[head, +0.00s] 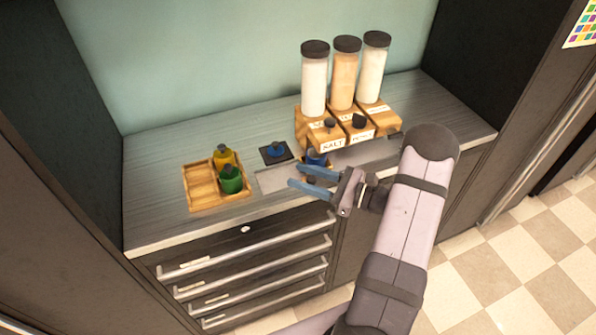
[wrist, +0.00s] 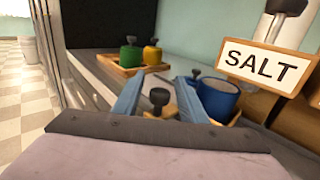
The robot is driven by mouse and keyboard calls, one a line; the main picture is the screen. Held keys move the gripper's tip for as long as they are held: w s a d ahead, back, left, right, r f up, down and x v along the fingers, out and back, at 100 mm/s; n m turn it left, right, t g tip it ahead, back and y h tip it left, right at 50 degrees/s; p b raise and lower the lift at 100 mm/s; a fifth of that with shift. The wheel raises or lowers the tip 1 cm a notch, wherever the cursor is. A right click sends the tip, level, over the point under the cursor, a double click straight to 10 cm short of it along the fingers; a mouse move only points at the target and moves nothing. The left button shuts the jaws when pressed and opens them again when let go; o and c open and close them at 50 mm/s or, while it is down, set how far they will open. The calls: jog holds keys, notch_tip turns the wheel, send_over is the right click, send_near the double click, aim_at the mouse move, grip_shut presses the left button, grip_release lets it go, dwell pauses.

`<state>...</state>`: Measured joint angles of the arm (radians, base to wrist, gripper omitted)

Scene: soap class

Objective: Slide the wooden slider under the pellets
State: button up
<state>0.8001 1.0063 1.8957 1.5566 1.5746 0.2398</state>
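My gripper (head: 313,180) is open, its two blue fingers pointing left over the counter. In the wrist view, a dark knob on a small wooden piece (wrist: 159,107), which looks like the wooden slider, stands between the fingers with a gap on each side. In the head view it is mostly hidden by the fingers. A blue cup (head: 316,158) sits just behind the fingers, and it also shows in the wrist view (wrist: 217,98). Tall jars (head: 314,85) stand on wooden dispensers, one labelled SALT (head: 333,146). I cannot make out which jar holds pellets.
A wooden tray (head: 201,183) with a yellow cup (head: 223,157) and a green cup (head: 230,180) is at left. A dark square pad (head: 277,159) carries a blue item. Drawers with metal handles (head: 245,250) are below the counter. The counter's back left is clear.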

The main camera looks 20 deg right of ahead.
jog(key=shift+x, duration=0.85)
grip_shut()
